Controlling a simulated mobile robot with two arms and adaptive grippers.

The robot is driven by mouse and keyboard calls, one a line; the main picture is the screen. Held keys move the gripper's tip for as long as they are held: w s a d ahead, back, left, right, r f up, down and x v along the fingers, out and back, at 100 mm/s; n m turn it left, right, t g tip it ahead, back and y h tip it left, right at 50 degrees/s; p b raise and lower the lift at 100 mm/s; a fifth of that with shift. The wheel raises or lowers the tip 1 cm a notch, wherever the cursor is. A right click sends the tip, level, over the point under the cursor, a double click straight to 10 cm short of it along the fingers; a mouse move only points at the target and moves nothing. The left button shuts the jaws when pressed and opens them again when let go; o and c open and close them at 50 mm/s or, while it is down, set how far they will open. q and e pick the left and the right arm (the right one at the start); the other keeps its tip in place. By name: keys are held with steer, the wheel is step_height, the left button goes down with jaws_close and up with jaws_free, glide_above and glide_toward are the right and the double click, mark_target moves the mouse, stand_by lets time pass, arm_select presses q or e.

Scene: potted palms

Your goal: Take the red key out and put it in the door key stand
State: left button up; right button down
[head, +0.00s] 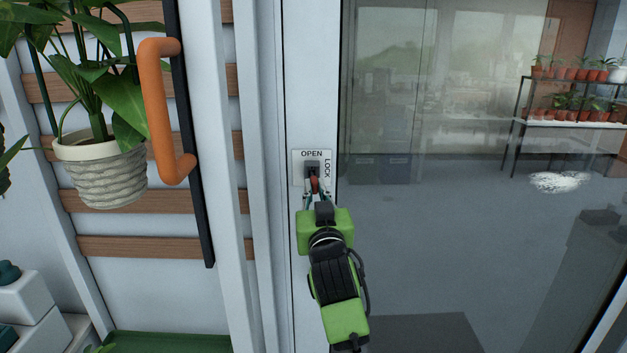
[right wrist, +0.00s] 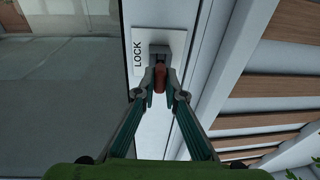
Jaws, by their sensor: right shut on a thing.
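My right gripper (head: 315,190) is shut on the red key from below. In the right wrist view the red key (right wrist: 160,78) sits between the two fingertips (right wrist: 160,92), close against the lock (right wrist: 159,52). How far the key is inside the lock is hidden. My left gripper is not in view. I see no door key stand that I can identify.
A glass door pane (head: 430,220) fills the right side. An orange handle (head: 158,110) and a potted plant (head: 102,165) are at the left. Beyond the glass stands a shelf (head: 570,122) with several pots. White boxes (head: 35,305) are at lower left.

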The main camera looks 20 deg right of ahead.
steer(key=shift+p+v, duration=0.3)
steer(key=shift+v, duration=1.2)
steer(key=shift+s+a+r, duration=0.15)
steer(key=shift+a, duration=0.15)
